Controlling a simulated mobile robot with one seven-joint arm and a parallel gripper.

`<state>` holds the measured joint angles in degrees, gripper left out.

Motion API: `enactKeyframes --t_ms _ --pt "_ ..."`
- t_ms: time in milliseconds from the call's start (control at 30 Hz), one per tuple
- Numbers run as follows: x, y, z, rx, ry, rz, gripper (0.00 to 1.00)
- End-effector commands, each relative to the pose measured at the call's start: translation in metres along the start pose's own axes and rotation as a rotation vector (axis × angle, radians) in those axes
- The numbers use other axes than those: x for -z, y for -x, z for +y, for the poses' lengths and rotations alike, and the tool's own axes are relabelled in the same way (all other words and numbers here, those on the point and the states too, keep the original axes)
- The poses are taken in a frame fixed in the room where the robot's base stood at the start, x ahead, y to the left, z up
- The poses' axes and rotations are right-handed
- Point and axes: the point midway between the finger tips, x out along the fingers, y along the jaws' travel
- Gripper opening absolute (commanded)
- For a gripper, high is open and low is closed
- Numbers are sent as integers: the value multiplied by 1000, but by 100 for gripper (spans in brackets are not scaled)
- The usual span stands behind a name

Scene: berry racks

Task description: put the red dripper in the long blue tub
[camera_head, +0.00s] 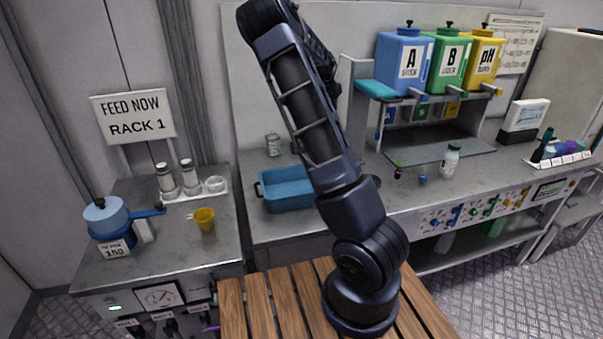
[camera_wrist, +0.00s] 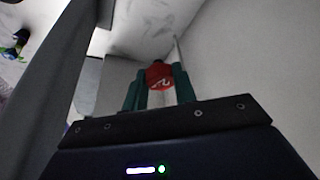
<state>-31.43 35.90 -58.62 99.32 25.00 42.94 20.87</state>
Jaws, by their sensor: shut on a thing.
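In the wrist view my gripper (camera_wrist: 160,82) is shut on a red dripper (camera_wrist: 159,75) with a pale mark on its face. The dripper sits between the two green fingers. Pale grey surfaces show behind it. In the head view the long blue tub (camera_head: 287,203) stands on the middle bench, to the left of my arm. Its right end is close to the arm in the picture and partly covered by it. My gripper and the red dripper are hidden in the head view. I cannot tell how far the dripper is from the tub.
Small drippers (camera_head: 422,180) lie on the bench right of my arm, near a white bottle (camera_head: 450,160). Blue, green and yellow tanks (camera_head: 448,60) stand on a rack behind. A yellow cup (camera_head: 204,219) and a blue pot (camera_head: 107,218) stand on the left bench.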

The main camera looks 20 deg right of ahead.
Motion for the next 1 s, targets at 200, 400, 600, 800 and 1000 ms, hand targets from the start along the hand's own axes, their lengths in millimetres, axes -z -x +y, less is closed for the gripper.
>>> enactKeyframes --t_ms 200,400,600,800,1000 --pt "-50 25 -6 -55 -132 -1 6" --pt "-97 47 -5 -115 -274 -1 6" --pt "-148 69 2 -181 -434 -2 6" --pt "-198 90 16 -251 -602 -3 6" --pt "-248 109 36 -324 -780 -4 6"
